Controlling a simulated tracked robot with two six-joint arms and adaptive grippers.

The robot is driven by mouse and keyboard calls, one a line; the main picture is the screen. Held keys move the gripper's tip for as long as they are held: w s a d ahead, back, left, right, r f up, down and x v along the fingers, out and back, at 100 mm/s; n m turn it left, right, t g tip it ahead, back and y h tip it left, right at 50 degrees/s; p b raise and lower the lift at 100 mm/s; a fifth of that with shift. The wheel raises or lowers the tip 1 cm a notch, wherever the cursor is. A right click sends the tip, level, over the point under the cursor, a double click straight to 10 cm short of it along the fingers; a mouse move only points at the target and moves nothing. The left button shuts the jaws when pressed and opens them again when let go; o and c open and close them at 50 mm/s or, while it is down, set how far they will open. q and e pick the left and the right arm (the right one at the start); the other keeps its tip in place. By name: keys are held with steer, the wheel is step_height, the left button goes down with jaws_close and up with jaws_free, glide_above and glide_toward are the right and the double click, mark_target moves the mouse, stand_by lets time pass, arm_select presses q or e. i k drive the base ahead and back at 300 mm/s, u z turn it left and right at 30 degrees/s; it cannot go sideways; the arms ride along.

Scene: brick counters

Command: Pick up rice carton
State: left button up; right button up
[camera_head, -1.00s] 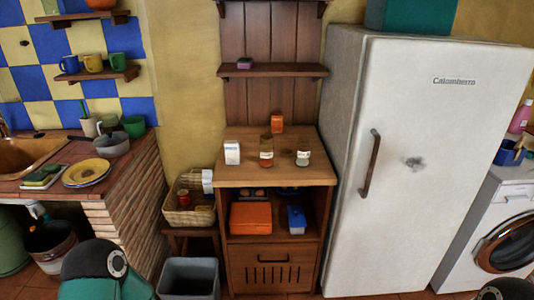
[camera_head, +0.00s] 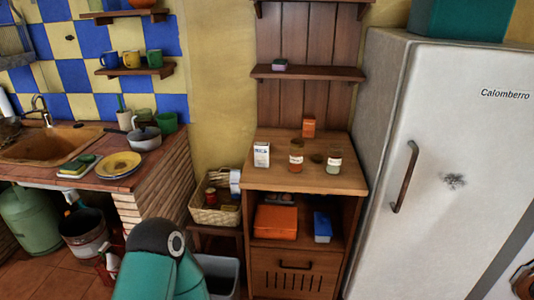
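A small white carton (camera_head: 262,154) with dark print stands upright on the left of the wooden cabinet's top (camera_head: 345,178). It may be the rice carton; the print is too small to read. Neither gripper is in view.
Jars (camera_head: 296,157) (camera_head: 334,163) stand right of the white carton. A wicker basket (camera_head: 215,214) and a grey bin (camera_head: 229,268) are left of the cabinet. The fridge (camera_head: 455,160) stands close on the right. The sink counter (camera_head: 160,160) is at left.

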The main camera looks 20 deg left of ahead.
mark_target(261, 150)
steer(key=i, duration=0.9)
